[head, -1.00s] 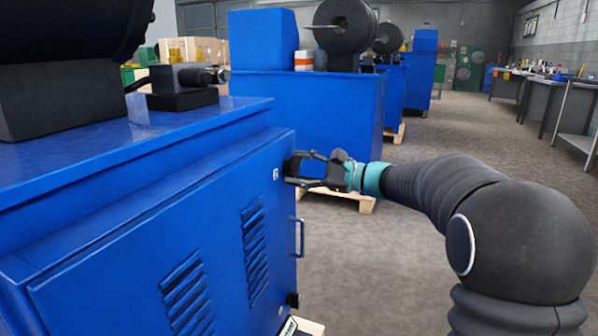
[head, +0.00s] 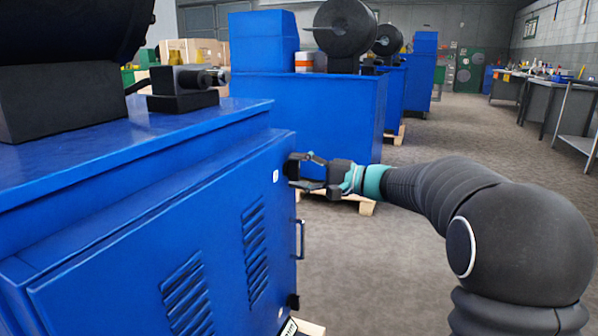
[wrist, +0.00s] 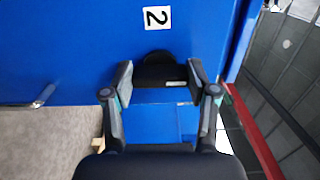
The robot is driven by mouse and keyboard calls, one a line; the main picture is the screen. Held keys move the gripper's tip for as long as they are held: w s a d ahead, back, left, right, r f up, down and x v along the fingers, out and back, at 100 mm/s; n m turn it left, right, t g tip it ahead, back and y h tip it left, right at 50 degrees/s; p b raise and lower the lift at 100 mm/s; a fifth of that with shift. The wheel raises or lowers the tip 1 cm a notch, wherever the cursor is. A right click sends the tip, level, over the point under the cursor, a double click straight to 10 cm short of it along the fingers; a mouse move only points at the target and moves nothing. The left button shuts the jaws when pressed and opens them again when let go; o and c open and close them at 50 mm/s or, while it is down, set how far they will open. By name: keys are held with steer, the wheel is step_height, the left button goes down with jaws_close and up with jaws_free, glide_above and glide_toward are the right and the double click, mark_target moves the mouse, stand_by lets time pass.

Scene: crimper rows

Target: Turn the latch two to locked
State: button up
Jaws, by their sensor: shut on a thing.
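Latch two is a small black knob (wrist: 160,75) on the blue cabinet door, beside a white label with a "2" (wrist: 157,18). In the head view the latch (head: 292,166) sits near the door's far upper edge, with its label (head: 276,176) just left of it. My gripper (wrist: 160,84) has one finger on each side of the latch and is shut on it. In the head view my gripper (head: 305,171) reaches the latch from the right and partly hides it. I cannot tell whether the latch stands at locked.
The blue cabinet (head: 130,240) has louvred vents and a door handle (head: 301,240) below the latch. Another blue cabinet (head: 340,115) stands behind on a wooden pallet. Open floor (head: 400,270) lies to the right, with workbenches along the far right wall.

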stand_by(0.4)
steer(key=o, duration=1.2)
steer(key=shift+c, duration=0.2)
steer(key=v, duration=1.2)
